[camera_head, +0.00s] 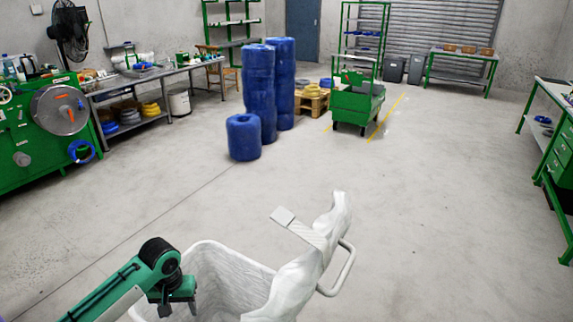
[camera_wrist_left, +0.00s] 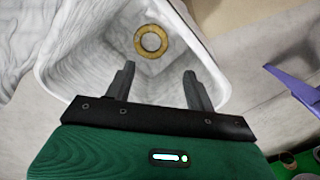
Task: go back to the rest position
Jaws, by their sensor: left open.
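My left gripper (camera_head: 172,301) comes in at the bottom left of the head view, over the left side of a white bin (camera_head: 235,275). In the left wrist view the gripper (camera_wrist_left: 158,72) is open, with its two dark fingers apart and nothing between them. The same bin's inside (camera_wrist_left: 85,58) shows beyond the fingers. A yellow-brown ring (camera_wrist_left: 141,50) lies on the bin's floor, apart from the fingers. My right gripper is in neither view.
A white draped bag or liner with a handle (camera_head: 300,280) rises at the bin's right side. Tall blue rolls (camera_head: 259,90) stand ahead, with a green cart (camera_head: 357,105) behind. A green machine (camera_head: 35,150) stands at left, a green bench (camera_head: 555,140) at right. The middle floor is clear.

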